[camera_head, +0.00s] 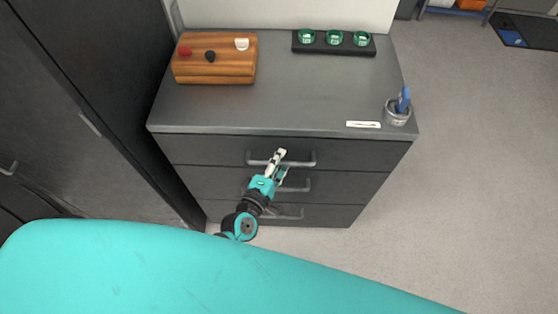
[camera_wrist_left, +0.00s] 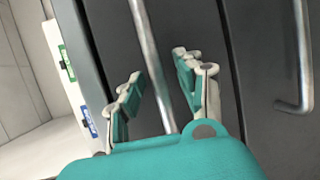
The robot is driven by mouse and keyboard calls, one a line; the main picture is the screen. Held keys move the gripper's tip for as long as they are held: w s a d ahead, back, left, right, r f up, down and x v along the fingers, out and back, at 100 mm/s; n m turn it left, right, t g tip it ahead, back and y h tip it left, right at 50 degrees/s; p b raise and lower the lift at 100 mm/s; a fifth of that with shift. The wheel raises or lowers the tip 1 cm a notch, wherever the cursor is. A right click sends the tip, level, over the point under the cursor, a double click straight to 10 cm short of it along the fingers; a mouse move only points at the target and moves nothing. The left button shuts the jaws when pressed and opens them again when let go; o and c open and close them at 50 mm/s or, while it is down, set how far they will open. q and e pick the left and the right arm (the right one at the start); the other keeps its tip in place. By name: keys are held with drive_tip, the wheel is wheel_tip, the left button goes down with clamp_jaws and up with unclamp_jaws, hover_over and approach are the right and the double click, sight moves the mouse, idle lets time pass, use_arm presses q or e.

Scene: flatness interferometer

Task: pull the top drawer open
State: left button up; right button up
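The top drawer (camera_head: 210,150) of the dark grey cabinet is shut, its front in line with the drawers below. Its grey bar handle (camera_head: 303,162) runs across the middle of the front. My left gripper (camera_head: 280,161) is at this handle, reaching from below. In the left wrist view the gripper (camera_wrist_left: 158,80) is open, and the top handle bar (camera_wrist_left: 150,50) passes between its two fingers. Gaps show on both sides of the bar, so the fingers do not appear closed on it. My right gripper is not in view.
Two lower drawers have similar handles; one handle (camera_wrist_left: 305,60) shows at right in the wrist view. On the cabinet top (camera_head: 300,100) are a wooden block (camera_head: 215,72), a black rack (camera_head: 335,48) with green pieces and a cup (camera_head: 397,114). A dark cabinet (camera_head: 90,90) stands left; floor is clear right.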

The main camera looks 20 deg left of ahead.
use_arm(q)
drive_tip(key=shift+c, duration=0.2)
drive_tip(key=c, duration=0.7)
drive_tip(key=shift+s, duration=0.1)
